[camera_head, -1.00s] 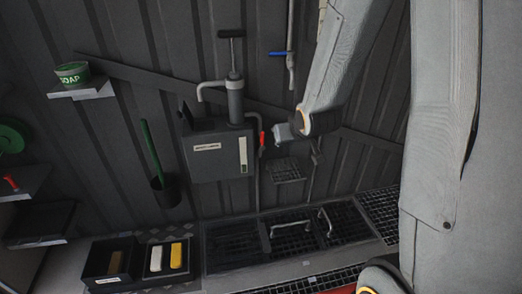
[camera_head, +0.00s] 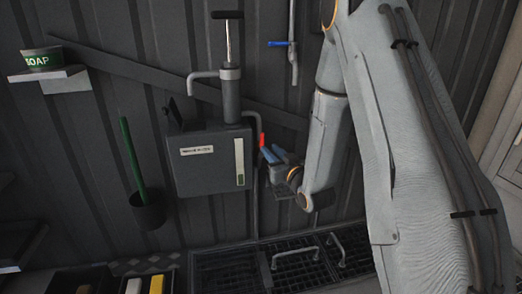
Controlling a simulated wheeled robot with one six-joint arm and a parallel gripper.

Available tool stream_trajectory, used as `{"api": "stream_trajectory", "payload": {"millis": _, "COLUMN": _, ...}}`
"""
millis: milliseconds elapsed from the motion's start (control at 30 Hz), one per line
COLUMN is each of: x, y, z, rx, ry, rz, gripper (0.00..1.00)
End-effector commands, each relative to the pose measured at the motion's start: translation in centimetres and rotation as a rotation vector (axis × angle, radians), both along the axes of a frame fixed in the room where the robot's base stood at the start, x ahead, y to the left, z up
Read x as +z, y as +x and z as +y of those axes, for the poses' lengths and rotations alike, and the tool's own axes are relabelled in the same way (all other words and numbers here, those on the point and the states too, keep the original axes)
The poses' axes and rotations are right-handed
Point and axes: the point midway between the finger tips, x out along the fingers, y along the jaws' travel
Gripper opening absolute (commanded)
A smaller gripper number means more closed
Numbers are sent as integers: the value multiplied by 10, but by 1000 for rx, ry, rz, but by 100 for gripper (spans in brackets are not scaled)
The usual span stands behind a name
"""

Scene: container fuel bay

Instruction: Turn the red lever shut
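The red lever (camera_head: 263,141) is on the pipe at the right side of the dark tank (camera_head: 205,162). Only its upper red part shows, standing roughly upright; its lower part is hidden behind my gripper. My gripper (camera_head: 270,155) is just below and right of the red part, with its fingers pointing up and left toward it. The fingertips look very close to the lever or overlap it in the view. I cannot tell whether they touch it or how far apart they are.
A hand pump (camera_head: 230,92) stands on the tank. A blue-handled pipe (camera_head: 279,44) hangs on the wall at upper right. A soap shelf (camera_head: 50,80) and a brush holder (camera_head: 148,212) are on the left. Floor grates with handles (camera_head: 295,251) lie below.

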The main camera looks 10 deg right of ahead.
Motion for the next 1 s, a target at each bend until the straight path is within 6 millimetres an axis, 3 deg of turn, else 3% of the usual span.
{"api": "stream_trajectory", "payload": {"millis": 600, "x": -1, "y": 72, "z": 15, "rx": 3, "ry": 2, "rz": -6, "gripper": 22}}
{"api": "stream_trajectory", "payload": {"millis": 933, "x": 0, "y": 76, "z": 16, "rx": 2, "ry": 2, "rz": -5, "gripper": 22}}
{"api": "stream_trajectory", "payload": {"millis": 1000, "x": 0, "y": 76, "z": 16, "rx": 2, "ry": 2, "rz": -5, "gripper": 14}}
